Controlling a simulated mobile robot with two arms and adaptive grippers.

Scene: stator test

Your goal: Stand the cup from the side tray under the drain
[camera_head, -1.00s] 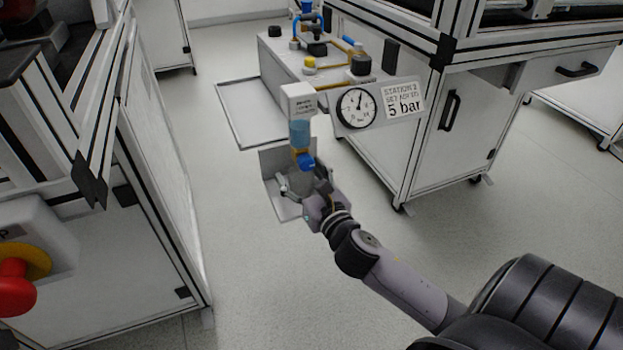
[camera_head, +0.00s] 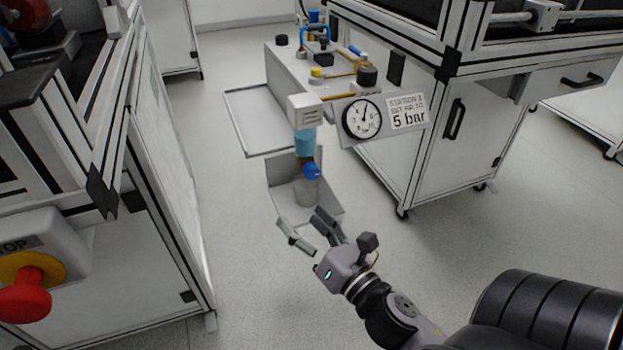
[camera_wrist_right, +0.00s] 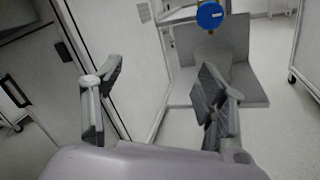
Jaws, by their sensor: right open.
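The cup (camera_head: 305,188), grey and see-through, stands upright on the small grey L-shaped shelf (camera_head: 325,213). It is right below the drain with its blue knob (camera_head: 311,171), under the blue-filled bowl (camera_head: 304,143). The right wrist view also shows the cup (camera_wrist_right: 212,58) under the blue knob (camera_wrist_right: 210,16), partly behind a finger. My right gripper (camera_head: 298,217) is open and empty, in front of the shelf and apart from the cup. The side tray (camera_head: 229,118) is flat and looks empty. My left gripper is not in view.
A pressure gauge (camera_head: 362,118) and a "5 bar" sign (camera_head: 408,111) are to the right of the bowl. A white cabinet (camera_head: 440,150) stands behind. A red stop button (camera_head: 24,300) is on the left bench. Floor is clear between the benches.

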